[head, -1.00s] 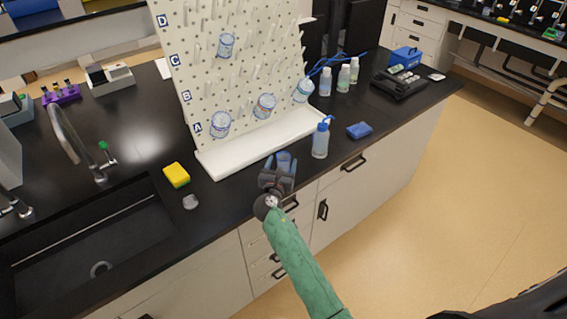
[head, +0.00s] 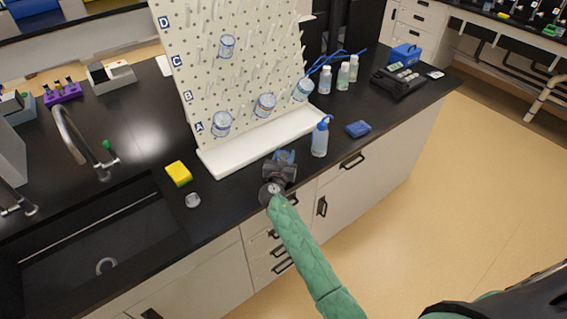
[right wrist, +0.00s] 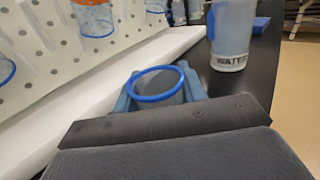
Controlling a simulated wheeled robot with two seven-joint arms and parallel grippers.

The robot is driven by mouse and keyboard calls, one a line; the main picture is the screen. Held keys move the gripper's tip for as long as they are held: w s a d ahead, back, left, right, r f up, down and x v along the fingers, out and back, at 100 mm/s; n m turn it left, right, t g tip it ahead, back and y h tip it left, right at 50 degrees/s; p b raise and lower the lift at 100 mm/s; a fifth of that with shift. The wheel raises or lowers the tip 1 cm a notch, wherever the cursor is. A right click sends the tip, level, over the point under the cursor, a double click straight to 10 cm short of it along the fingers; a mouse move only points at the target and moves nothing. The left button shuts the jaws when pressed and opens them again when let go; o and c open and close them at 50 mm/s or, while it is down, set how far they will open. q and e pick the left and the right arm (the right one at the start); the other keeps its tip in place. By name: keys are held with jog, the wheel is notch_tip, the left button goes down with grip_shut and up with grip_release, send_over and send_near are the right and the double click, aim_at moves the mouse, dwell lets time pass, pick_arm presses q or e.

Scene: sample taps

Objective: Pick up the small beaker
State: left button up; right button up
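The small beaker (right wrist: 158,90), clear with a blue rim, stands upright between the blue fingers of my right gripper in the right wrist view. The fingers lie close against both its sides, so the gripper looks shut on it. In the head view my right gripper (head: 284,158) is at the front edge of the black counter, before the white drip tray, and mostly hides the beaker. Whether the beaker's base touches the counter is hidden. My left gripper is not in view.
A wash bottle (head: 320,138) stands close right of the gripper, with a blue block (head: 358,129) beyond. The pegboard (head: 240,75) holds several beakers above the white tray (head: 262,141). A yellow sponge (head: 178,173) and small clear item (head: 192,200) lie left, beside the sink (head: 100,245).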

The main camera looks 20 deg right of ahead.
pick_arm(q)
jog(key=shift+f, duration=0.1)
pick_arm(e)
jog(key=shift+r, duration=0.1)
jog(key=shift+r+b, duration=0.25)
jog(key=shift+b, duration=0.05)
jog(key=r+b, duration=0.1)
jog(key=r, duration=0.1)
jog(key=d+r+b, duration=0.1)
jog(key=shift+s+d+r, duration=0.2)
jog(key=shift+r, duration=0.2)
pick_arm(q)
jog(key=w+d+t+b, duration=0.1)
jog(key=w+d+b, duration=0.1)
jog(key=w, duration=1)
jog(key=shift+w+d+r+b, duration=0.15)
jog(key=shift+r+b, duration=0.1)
jog(key=shift+b, duration=0.2)
pick_arm(e)
jog(key=shift+s+d+r, duration=0.35)
jog(key=shift+d+r, duration=0.75)
jog(key=shift+d, duration=0.55)
jog(key=shift+s+d+r, duration=0.4)
jog(key=shift+d+r, duration=0.65)
jog(key=shift+d, duration=0.65)
jog(key=shift+s+d+r, duration=0.35)
jog(key=shift+d+r, duration=0.75)
jog(key=shift+d, duration=0.55)
jog(key=shift+o, duration=1)
jog(key=shift+c, duration=1.1)
